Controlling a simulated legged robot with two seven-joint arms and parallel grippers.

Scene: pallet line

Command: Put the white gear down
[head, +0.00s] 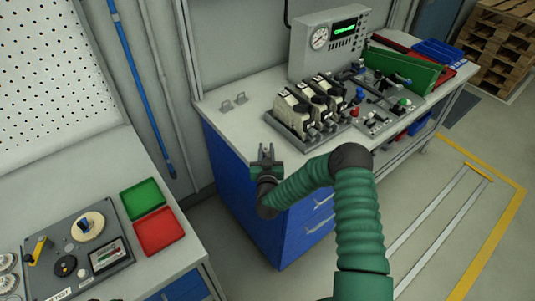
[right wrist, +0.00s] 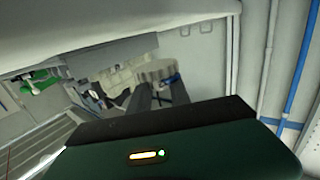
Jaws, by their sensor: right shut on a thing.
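My right gripper (head: 267,152) is in front of the near left edge of the grey-topped bench, its fingers pointing up in the head view. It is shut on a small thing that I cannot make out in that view. In the right wrist view, a pale round piece with a ridged rim, which looks like the white gear (right wrist: 156,68), shows at the tips of the dark fingers. A bit of blue shows beside it. The fingers hide part of it. My left gripper is not in view.
The bench (head: 215,115) carries two small metal hooks, a cream valve block (head: 297,112), a gauge box (head: 330,40) and a green tray. Its front left top is clear. Another bench at lower left holds a panel (head: 75,255), a green tray (head: 142,198) and a red tray (head: 158,231).

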